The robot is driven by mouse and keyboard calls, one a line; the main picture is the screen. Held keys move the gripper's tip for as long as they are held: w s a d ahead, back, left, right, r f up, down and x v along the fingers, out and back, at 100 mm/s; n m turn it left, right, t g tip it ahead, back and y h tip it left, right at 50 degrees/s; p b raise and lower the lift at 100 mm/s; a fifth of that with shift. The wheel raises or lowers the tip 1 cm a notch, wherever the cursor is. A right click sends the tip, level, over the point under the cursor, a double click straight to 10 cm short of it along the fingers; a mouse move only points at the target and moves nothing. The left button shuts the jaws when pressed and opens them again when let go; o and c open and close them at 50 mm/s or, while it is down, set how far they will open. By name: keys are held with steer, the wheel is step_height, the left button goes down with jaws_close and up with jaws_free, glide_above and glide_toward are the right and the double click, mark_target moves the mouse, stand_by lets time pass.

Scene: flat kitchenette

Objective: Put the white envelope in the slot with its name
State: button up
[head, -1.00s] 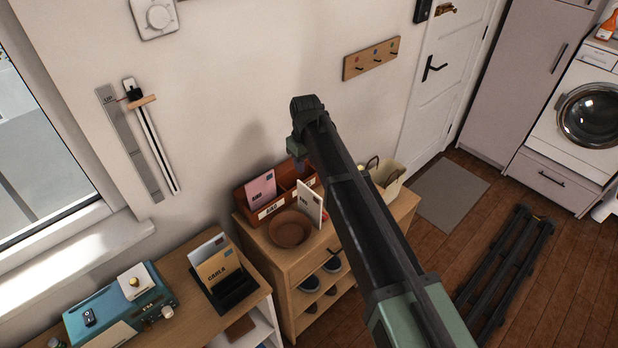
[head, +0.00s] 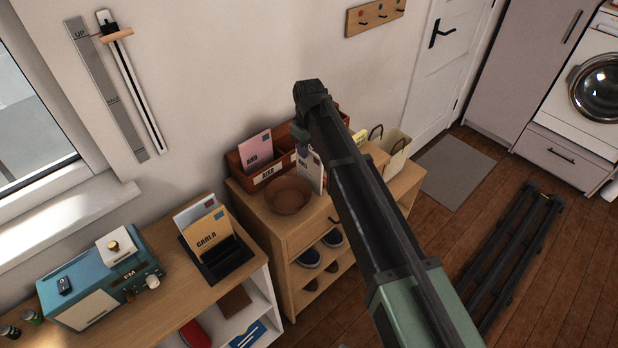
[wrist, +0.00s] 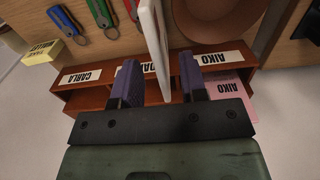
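The white envelope (head: 314,176) stands upright on the small wooden cabinet in the head view, beside the bowl and in front of the letter rack; its name is too small to read surely. In the wrist view the envelope (wrist: 153,38) shows nearly edge-on between the purple fingers of my gripper (wrist: 164,82). Gaps show beside it, so the gripper looks open around it. The brown rack (wrist: 85,101) has labels CARLA, a middle one mostly hidden, and AIKO. A pink AIKO envelope (head: 258,150) stands in the AIKO slot. My gripper (head: 303,140) is above the cabinet.
A brown bowl (head: 288,196) sits left of the envelope. A black holder (head: 222,262) with a CARLA envelope (head: 207,230) is on the left counter, near a blue radio (head: 100,285). Keys (wrist: 103,14) and a yellow box (wrist: 42,52) lie near the rack. A basket (head: 392,150) stands right.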

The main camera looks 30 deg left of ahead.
steer(key=shift+f, duration=0.25)
steer(key=shift+c, duration=0.3)
jaws_close()
steer(key=shift+p, duration=0.3)
